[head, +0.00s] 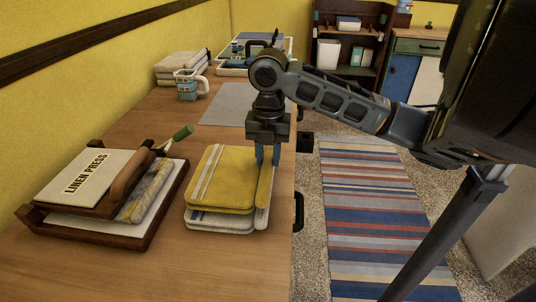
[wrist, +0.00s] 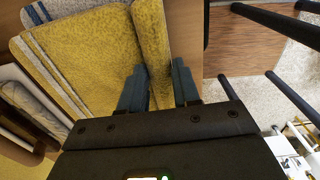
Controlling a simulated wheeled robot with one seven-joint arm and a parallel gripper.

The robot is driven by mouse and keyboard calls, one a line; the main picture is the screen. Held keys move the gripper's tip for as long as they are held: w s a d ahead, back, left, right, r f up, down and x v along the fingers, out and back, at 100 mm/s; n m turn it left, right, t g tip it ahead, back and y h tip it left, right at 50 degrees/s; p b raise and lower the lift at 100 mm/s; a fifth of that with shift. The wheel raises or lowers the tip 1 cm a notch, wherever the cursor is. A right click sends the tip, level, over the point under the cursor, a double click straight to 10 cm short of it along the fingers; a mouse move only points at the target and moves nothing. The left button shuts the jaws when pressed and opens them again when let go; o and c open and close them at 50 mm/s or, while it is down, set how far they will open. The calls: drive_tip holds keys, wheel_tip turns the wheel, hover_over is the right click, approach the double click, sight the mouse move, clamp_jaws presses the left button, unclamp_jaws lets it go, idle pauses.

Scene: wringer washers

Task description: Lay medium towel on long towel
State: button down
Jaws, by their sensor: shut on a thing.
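A folded yellow towel (head: 222,176) with pale stripes at its left lies on a folded pale grey-white towel (head: 222,224) on the wooden bench top. Which of them is the medium or long one is not marked. The yellow towel fills much of the upper left of the wrist view (wrist: 95,55). My gripper (head: 268,158) points down at the yellow towel's right side, its blue fingers on either side of a narrow, raised yellow strip there. In the wrist view my gripper (wrist: 160,72) is shut on this right edge of the yellow towel. The lower towel is mostly covered.
A linen press (head: 88,176) on a dark wooden tray (head: 150,230) stands close at left. Behind are a grey mat (head: 228,103), a blue-white mug (head: 187,86) and folded linens (head: 182,64). The bench edge is just right of the towels.

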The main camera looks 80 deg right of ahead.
drive_tip(key=shift+f+b, duration=0.5)
drive_tip(key=c, duration=0.7)
unclamp_jaws()
drive_tip(key=shift+c, duration=0.2)
drive_tip(key=shift+r, duration=3.95)
